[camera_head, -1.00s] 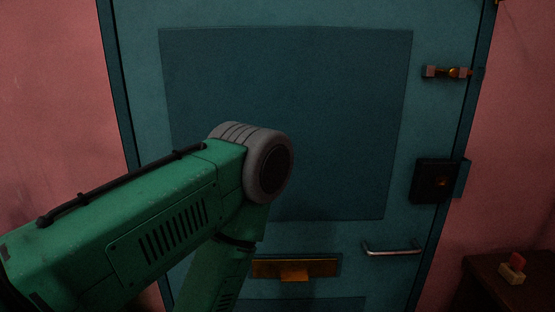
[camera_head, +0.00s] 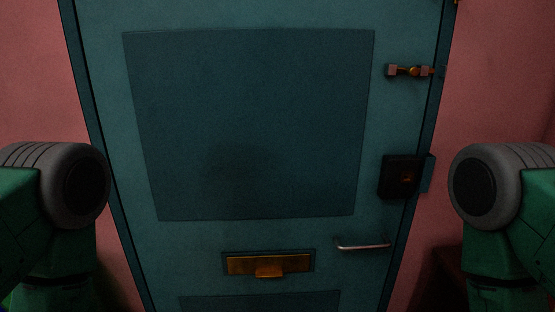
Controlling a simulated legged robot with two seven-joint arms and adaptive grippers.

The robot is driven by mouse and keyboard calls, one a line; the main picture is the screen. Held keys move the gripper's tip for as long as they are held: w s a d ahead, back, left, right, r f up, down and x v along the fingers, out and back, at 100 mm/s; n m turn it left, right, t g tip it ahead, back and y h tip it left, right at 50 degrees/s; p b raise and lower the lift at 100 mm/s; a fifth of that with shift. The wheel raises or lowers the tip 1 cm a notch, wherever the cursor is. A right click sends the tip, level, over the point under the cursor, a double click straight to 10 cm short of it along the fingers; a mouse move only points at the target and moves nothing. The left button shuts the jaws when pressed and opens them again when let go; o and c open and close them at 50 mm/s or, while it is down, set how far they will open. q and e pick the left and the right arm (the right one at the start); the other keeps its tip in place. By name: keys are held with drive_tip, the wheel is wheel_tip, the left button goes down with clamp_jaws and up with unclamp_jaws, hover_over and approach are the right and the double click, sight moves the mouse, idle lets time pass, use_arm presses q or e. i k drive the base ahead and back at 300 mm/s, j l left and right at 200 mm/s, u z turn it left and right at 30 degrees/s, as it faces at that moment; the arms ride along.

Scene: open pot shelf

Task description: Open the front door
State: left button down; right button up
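The front door (camera_head: 250,125) is teal with a darker upper panel, and it stands shut in its frame straight ahead. A silver lever handle (camera_head: 362,245) sits low on its right side. A dark box lock (camera_head: 400,176) is above the handle at the right edge. A brass bolt (camera_head: 412,71) is higher up on the same edge. A brass letter slot (camera_head: 268,265) is at the lower middle. Only my green arms with grey joints show, at the left and right edges. Neither gripper is in view, and neither arm covers the handle.
Pink walls (camera_head: 508,75) flank the door on both sides. A dark piece of furniture (camera_head: 434,275) stands at the lower right, partly hidden behind my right arm. The space before the middle of the door looks clear.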

sight(230, 127)
drive_tip(key=i+j+u, duration=0.1)
drive_tip(key=i+j+z, duration=0.1)
drive_tip(key=z, duration=0.3)
drive_tip(key=j+z, duration=0.1)
drive_tip(key=z, duration=0.35)
drive_tip(key=i+j+z, duration=0.1)
drive_tip(key=z, duration=0.3)
